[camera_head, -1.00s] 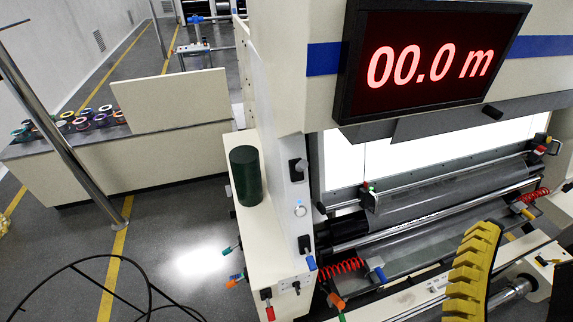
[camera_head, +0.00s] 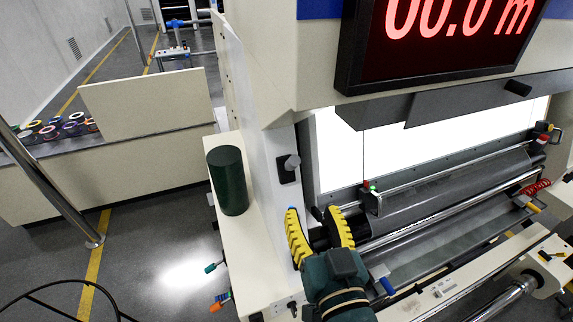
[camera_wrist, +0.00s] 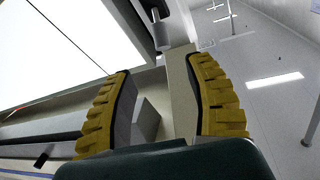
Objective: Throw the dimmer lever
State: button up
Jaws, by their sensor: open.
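My gripper (camera_head: 315,214) has yellow ribbed fingers, spread open and empty, in front of the machine's side post in the head view. A short lever with a grey knob on a black plate (camera_head: 290,166) sits on that post, above my fingertips and apart from them. A similar lever (camera_wrist: 159,30) shows in the wrist view, beyond the fingertips of my open gripper (camera_wrist: 158,68). No readable label shows which control is the dimmer. The lower part of the post, with the round button and blue-tipped lever seen earlier, is hidden behind my gripper.
A bright backlit panel (camera_head: 400,150) stands right of the post above metal rollers (camera_head: 440,222). A red display (camera_head: 450,35) overhangs at the upper right. A dark green cylinder (camera_head: 229,182) stands on the ledge left of the post. Open floor (camera_head: 150,240) lies left.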

aim_at(294, 168)
jog(key=p+x, duration=0.3)
jog(key=x, duration=1.1)
jog(key=shift+w+a, duration=0.15)
jog(key=shift+a, duration=0.05)
jog(key=shift+c, duration=0.5)
grip_shut()
